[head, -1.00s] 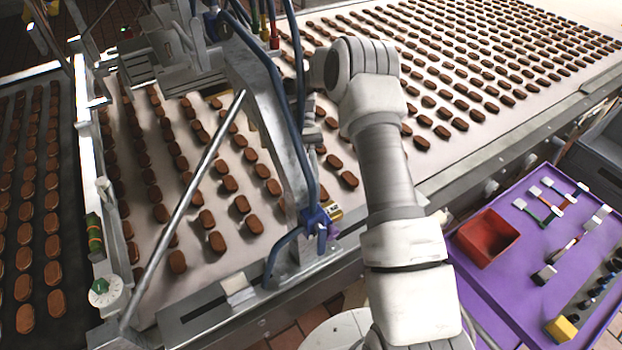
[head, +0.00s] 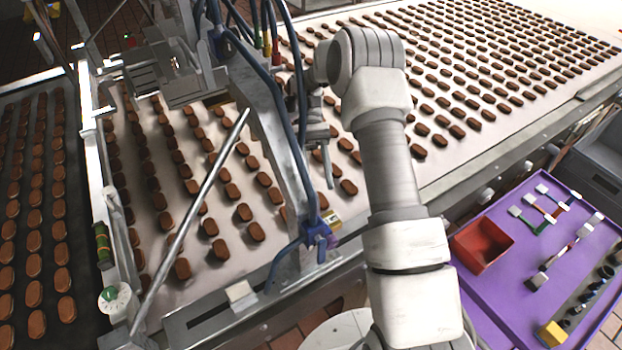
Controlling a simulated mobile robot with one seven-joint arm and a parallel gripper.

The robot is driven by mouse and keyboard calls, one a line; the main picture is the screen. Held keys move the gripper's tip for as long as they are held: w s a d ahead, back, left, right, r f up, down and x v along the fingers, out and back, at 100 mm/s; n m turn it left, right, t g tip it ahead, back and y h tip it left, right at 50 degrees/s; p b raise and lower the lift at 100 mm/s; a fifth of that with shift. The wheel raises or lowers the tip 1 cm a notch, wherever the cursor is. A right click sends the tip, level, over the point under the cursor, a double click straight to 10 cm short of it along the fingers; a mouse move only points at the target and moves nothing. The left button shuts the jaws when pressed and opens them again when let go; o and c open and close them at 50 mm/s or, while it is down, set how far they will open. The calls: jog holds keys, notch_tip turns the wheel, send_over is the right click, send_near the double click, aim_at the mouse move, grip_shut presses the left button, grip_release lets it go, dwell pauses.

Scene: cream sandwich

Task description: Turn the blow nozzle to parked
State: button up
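A blue fitting (head: 319,233) sits at the lower end of the grey slanted frame arm, at the near edge of the conveyor. A blue hose runs down to it, and a yellow-marked block (head: 331,218) is beside it. A thin dark rod (head: 350,236) shows to its right, partly behind my arm. I cannot tell for certain which of these parts is the blow nozzle. My gripper (head: 325,165) hangs over the belt, above and apart from the blue fitting. It is partly hidden by the frame and hoses, and its opening is unclear.
Rows of brown biscuits cover the pale conveyor (head: 205,250). A diagonal metal rod (head: 190,220) crosses at left, near a dial (head: 114,297). A purple table (head: 500,285) at right holds a red bin (head: 482,246), brushes and a yellow block (head: 551,334).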

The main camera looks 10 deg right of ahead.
jog(key=s+d+r, duration=0.5)
jog(key=d, duration=0.4)
jog(key=shift+r, duration=0.4)
